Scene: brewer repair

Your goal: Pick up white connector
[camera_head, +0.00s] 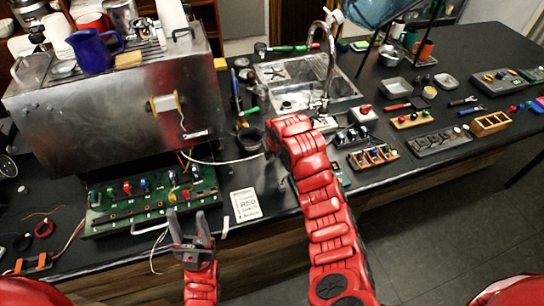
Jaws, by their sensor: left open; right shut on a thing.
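A thin white cable (215,162) runs from under the steel brewer (110,100) to my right gripper (272,150). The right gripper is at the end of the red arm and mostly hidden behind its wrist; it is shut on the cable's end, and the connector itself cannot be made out. My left gripper (188,226) is open and empty, pointing up in front of the green circuit board (150,205). A cream-and-white fitting (164,103) sits on the brewer's front.
A printed white card (245,204) lies between the arms. A sink (300,92) with a tall faucet (331,60) is behind the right arm. Red and black rings (44,229) lie far left.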

